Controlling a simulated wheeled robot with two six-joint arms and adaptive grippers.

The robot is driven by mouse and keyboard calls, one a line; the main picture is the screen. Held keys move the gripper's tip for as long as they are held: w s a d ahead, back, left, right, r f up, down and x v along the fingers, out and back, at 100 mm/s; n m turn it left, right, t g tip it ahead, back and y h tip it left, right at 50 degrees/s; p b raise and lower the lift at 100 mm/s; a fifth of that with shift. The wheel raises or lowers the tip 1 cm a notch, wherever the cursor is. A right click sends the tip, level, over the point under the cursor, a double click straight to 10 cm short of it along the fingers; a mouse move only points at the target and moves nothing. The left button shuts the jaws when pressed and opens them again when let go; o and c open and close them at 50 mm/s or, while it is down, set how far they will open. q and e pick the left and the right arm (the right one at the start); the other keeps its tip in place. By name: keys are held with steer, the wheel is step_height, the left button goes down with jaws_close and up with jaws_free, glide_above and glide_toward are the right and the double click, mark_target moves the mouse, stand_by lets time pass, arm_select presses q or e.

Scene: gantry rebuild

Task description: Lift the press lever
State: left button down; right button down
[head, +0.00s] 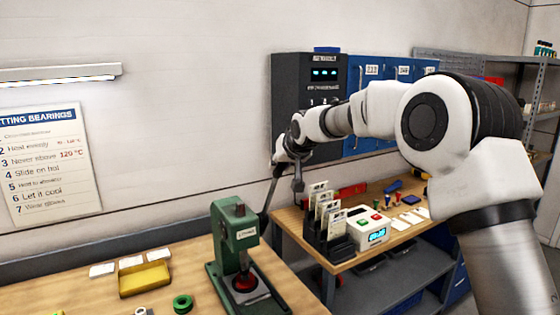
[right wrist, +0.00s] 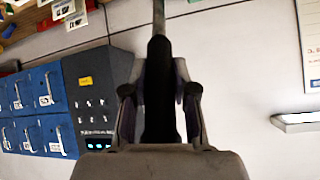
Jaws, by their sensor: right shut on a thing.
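The green press (head: 222,238) stands on the wooden bench in the head view, with a red part (head: 245,281) under its ram. Its dark lever (head: 269,198) rises steeply beside the press, and its upper end is at my right gripper (head: 288,172). In the right wrist view, the lever's black handle (right wrist: 159,85) lies between the two fingers of my right gripper (right wrist: 160,98), which is shut on it. The fingers partly hide the handle's end in the head view. My left gripper is not in view.
A yellow tray (head: 145,280) and a green ring (head: 182,303) lie left of the press. A dark card rack (head: 318,240) and a white device (head: 368,231) stand on the bench to the right. A dark wall panel (head: 289,88) and blue cabinets (head: 362,97) are behind my right arm.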

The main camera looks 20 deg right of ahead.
steer(key=shift+r, duration=0.2)
steer(key=c, duration=0.9)
jaws_free()
steer(key=shift+w, duration=0.15)
steer(key=shift+w+f, duration=0.2)
steer(key=v, duration=1.2)
steer(key=shift+w+f, duration=0.1)
